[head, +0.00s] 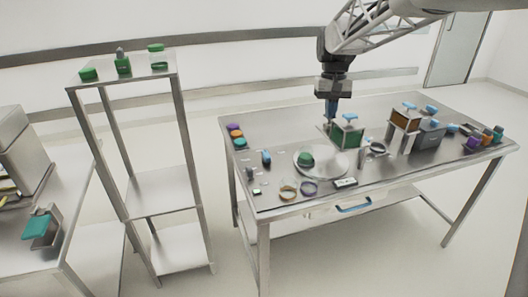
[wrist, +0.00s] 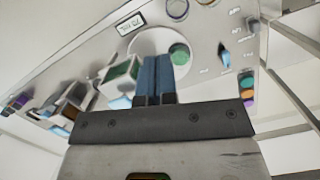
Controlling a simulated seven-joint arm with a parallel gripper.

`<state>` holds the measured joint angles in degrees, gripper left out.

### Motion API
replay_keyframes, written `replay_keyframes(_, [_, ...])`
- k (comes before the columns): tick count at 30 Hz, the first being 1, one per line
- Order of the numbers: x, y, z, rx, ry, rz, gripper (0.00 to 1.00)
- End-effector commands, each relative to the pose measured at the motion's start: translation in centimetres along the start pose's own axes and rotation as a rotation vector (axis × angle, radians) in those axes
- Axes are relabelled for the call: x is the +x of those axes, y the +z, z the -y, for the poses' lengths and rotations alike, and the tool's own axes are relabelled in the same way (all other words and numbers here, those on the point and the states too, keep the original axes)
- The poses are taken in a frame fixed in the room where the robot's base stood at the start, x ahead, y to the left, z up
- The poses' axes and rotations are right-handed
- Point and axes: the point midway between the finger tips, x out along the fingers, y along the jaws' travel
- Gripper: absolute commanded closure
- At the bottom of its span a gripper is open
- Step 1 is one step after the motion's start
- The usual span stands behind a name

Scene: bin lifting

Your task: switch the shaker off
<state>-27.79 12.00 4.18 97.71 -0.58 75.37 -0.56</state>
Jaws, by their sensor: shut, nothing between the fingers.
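A round pale plate (head: 333,171) with a green object (head: 306,159) on it sits at the middle of the table; it may be the shaker, but I cannot tell for sure. In the wrist view the plate (wrist: 146,41) and green object (wrist: 180,53) show beyond my fingertips. A small blue lever-like piece (head: 266,158) stands left of the plate, and in the wrist view it (wrist: 225,58) is right of the plate. My gripper (head: 331,120) points down, shut and empty, above the table behind the plate. It also shows in the wrist view (wrist: 158,58), blue fingers together.
A brown box (head: 405,120) and a grey box (head: 430,136) stand to the right. Coloured pieces (head: 235,131) line the left edge.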

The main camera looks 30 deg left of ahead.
Motion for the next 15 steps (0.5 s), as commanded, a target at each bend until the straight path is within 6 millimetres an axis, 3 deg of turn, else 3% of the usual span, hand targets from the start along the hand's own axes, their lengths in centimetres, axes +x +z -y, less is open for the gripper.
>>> replay_keyframes(3, [0.8,-2.9,2.3,-0.03,0.005,0.023,1.0])
replay_keyframes(15, [3.8,-11.1,10.3,-0.122,0.023,0.094,1.0])
